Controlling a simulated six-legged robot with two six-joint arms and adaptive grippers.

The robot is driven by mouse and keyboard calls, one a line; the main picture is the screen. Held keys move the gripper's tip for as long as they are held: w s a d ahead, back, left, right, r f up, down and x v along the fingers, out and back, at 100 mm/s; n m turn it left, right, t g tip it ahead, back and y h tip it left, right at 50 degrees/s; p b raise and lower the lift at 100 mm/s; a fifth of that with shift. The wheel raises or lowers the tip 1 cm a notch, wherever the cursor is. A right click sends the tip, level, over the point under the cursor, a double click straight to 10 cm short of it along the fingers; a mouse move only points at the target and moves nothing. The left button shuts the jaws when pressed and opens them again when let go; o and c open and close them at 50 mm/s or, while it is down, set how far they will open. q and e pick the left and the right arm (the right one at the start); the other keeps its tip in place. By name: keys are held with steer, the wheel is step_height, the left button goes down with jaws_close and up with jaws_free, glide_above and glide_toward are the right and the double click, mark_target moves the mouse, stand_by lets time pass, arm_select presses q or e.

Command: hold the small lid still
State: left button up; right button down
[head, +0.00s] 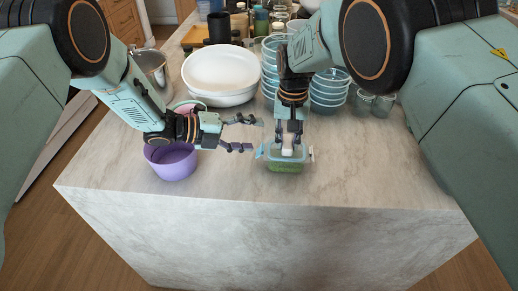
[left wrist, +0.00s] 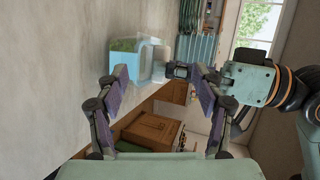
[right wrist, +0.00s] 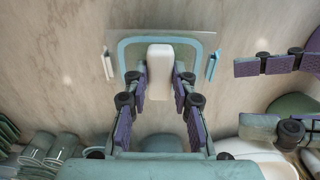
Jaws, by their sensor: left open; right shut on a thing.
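A small clear container (head: 285,167) with green contents sits near the front edge of the counter. Its small lid (head: 271,152) is clear with a light blue rim and side clips. The lid is on top of the container; the rim also shows in the right wrist view (right wrist: 126,48). My right gripper (head: 288,140) points down and is shut on a white block (right wrist: 160,62) standing over the middle of the lid. My left gripper (head: 250,134) is open and empty, to the left of the container and apart from it. The container also shows in the left wrist view (left wrist: 152,62).
A purple bowl (head: 172,165) stands left, below my left wrist. Stacked white bowls (head: 221,73), glass bowls (head: 328,92) and small glasses (head: 372,104) stand behind. The counter (head: 380,165) is clear right of the container. Its front edge is close.

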arm_select(q)
steer(key=shift+a+r, duration=0.15)
steer(key=shift+r, duration=0.9)
steer(key=shift+a, duration=0.15)
stand_by(0.5)
steer(key=shift+a+r, duration=0.25)
steer(key=shift+a, duration=0.95)
steer(key=shift+a+r, duration=0.25)
steer(key=shift+a, duration=0.95)
